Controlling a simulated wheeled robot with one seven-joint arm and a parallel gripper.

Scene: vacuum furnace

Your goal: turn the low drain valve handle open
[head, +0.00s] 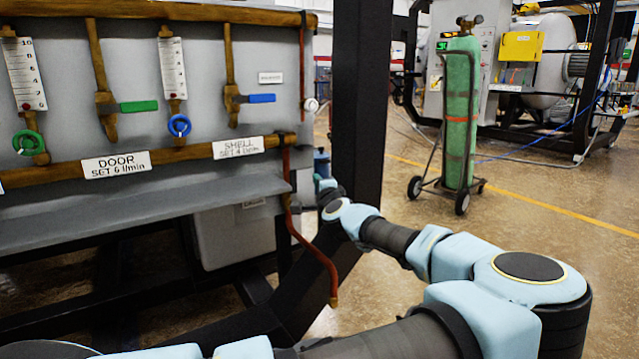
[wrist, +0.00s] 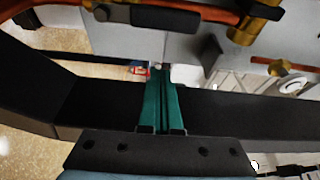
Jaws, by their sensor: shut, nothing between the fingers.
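A dark grey lever handle (wrist: 165,17), which I take for the drain valve handle, lies across the top of the wrist view, beside an orange-copper pipe.
A thick dark frame post (head: 358,90) stands close to my gripper; a dark beam (wrist: 240,118) crosses behind the fingers. The panel has a green lever (head: 139,106) and a blue lever (head: 262,98). A green cylinder (head: 460,110) on a cart stands right on open floor.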

